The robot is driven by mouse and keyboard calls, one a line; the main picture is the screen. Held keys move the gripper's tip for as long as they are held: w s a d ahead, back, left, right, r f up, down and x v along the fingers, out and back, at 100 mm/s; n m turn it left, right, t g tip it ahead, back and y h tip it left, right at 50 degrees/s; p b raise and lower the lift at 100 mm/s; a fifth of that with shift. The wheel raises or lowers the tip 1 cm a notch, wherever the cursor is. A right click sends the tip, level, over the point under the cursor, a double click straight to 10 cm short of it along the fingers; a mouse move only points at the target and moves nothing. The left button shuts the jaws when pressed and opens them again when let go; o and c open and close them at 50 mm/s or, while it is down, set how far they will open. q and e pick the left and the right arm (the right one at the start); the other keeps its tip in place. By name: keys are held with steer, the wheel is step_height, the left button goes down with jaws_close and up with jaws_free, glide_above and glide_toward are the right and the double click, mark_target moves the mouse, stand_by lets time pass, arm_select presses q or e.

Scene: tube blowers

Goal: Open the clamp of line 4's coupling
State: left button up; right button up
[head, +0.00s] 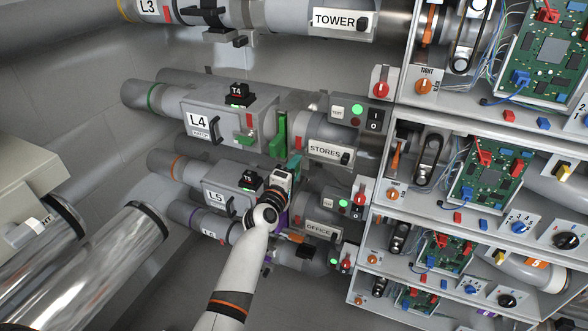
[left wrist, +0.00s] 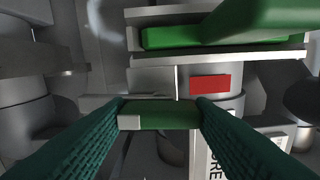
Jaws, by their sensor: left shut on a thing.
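Line 4's pipe runs from the box labelled L4 (head: 199,123) to the STORES section (head: 325,150). A green clamp lever (head: 279,134) stands upright at the coupling between them. My left gripper (head: 293,166) is at the lower right of this coupling. In the left wrist view its dark green textured fingers (left wrist: 160,117) are shut on a green bar with a pale end (left wrist: 158,113). A larger green part (left wrist: 225,33) lies beyond the bar, over a grey band. I cannot tell from the head view how far the clamp is open. My right gripper is not in view.
The TOWER section (head: 334,20) runs above. A rack with circuit boards (head: 487,172) stands to the right. A red patch (left wrist: 210,84) shows close beyond the fingers.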

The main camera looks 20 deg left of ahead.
arm_select(q)
steer(key=shift+n, duration=0.5)
steer(key=o, duration=1.4)
steer(key=s, duration=1.2)
steer(key=shift+a, duration=0.2)
steer(key=shift+f, duration=0.15)
